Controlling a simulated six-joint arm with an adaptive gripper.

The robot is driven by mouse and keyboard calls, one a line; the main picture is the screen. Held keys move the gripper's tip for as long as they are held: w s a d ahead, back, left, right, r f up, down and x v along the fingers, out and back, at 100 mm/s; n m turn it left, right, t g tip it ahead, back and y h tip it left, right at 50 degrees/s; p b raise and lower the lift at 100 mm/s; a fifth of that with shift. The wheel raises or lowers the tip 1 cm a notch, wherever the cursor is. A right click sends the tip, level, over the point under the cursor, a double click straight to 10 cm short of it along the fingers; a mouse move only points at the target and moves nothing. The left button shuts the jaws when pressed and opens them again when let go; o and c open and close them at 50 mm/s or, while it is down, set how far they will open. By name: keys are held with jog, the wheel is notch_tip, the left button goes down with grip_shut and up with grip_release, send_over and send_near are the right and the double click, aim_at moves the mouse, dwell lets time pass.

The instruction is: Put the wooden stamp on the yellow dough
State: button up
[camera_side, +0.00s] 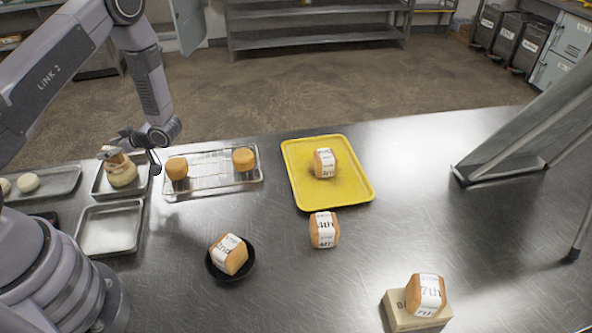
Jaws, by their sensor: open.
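The yellow dough (123,176) is a pale yellow round lump in a small metal tray at the left. The wooden stamp (115,158), small and brown, shows at the top of the dough, upright or slightly tilted. It seems to touch the dough, but the gripper partly covers the spot. My gripper (128,155) is open, just above and to the right of the stamp, with its fingers close around or beside it; I cannot tell which.
An empty metal tray (108,245) lies in front, and a tray of white dough (28,183) is at far left. A wire rack (212,181) with two buns is right of the gripper. A yellow tray (345,197) and several labelled loaves stand farther right.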

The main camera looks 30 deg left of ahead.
jog(key=v, duration=1.1)
jog(key=w+d+r+m+t+h, duration=0.4)
jog(key=w+r+t, duration=0.6)
jog(key=w+r, duration=0.2)
jog(key=w+d+r+m+t+h, duration=0.1)
jog(key=d+r+m+t+h, duration=0.5)
jog(key=r, duration=0.4)
jog(key=s+d+r+m+g+h, duration=0.1)
jog(key=s+d+r+m+h, duration=0.4)
jog(key=s+d+r+m, duration=0.5)
jog(key=s+a+f+m+g+y, duration=0.1)
jog(key=s+a+g, duration=0.1)
jog(key=s, duration=0.8)
jog(key=s+a+f+m+g+y, duration=0.1)
jog(key=s+a+f+g, duration=0.1)
jog(key=s, duration=0.9)
jog(key=shift+a+f+m, duration=0.2)
jog(key=shift+a+m, duration=0.1)
jog(key=shift+w, duration=0.1)
